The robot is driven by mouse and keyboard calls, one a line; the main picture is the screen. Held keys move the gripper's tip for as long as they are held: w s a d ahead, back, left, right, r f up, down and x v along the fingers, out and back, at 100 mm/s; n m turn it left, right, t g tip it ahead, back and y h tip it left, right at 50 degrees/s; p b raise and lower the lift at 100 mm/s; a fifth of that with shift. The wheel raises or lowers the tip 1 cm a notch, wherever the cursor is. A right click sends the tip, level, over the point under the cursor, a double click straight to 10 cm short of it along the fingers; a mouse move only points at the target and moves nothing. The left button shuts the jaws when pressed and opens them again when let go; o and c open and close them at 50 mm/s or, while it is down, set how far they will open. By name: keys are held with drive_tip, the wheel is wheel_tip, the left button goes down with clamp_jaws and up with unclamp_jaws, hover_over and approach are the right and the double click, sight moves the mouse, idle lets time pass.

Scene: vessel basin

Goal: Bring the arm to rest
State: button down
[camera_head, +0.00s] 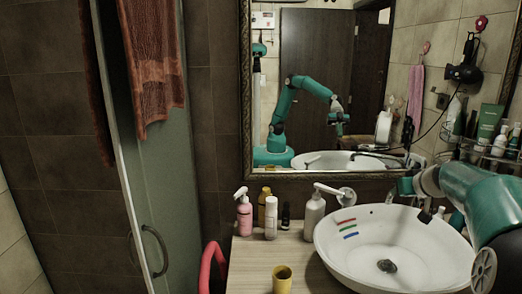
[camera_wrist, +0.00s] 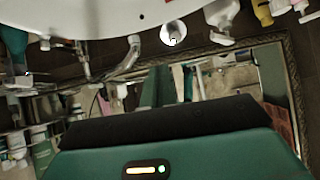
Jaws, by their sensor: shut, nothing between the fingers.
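My teal arm (camera_head: 470,195) comes in from the right of the head view and reaches over the right side of the white basin (camera_head: 345,262). My gripper (camera_head: 426,214) shows only as a small dark shape at the arm's far end, near the basin's back rim. It is shut and holds nothing. The mirror (camera_head: 315,160) also reflects the teal arm, bent and raised. In the wrist view, a teal and black part of my arm fills the lower half, and the fingers do not show.
A pink bottle (camera_head: 244,215), a white bottle (camera_head: 271,218) and a pump bottle (camera_head: 313,215) stand left of the basin. A yellow cup (camera_head: 282,279) stands at the counter's front. Coloured strips lie inside the basin. A shelf with bottles (camera_head: 487,125) is at right.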

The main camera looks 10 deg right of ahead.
drive_tip(key=s+a+g, duration=0.1)
drive_tip(key=s+a, duration=0.3)
drive_tip(key=a, duration=0.4)
drive_tip(key=s+a+r+n+g+y, duration=0.1)
drive_tip(key=s+a, duration=0.3)
drive_tip(key=a, duration=0.3)
drive_tip(key=s+a+g, duration=0.1)
drive_tip(key=s+a, duration=0.3)
drive_tip(key=a, duration=0.4)
drive_tip(key=s+a+f, duration=0.2)
drive_tip(key=s+a, duration=0.1)
drive_tip(key=s, duration=0.4)
drive_tip(key=s+a+f+g, duration=0.1)
drive_tip(key=s+a+f, duration=0.2)
drive_tip(key=s, duration=0.4)
drive_tip(key=s+a+f, duration=0.2)
drive_tip(key=s+a, duration=0.2)
drive_tip(key=s, duration=0.2)
drive_tip(key=shift+s+a+f+g+h, duration=0.15)
drive_tip(key=shift+s+a+g+h, duration=0.05)
drive_tip(key=shift+s+g+h, duration=0.2)
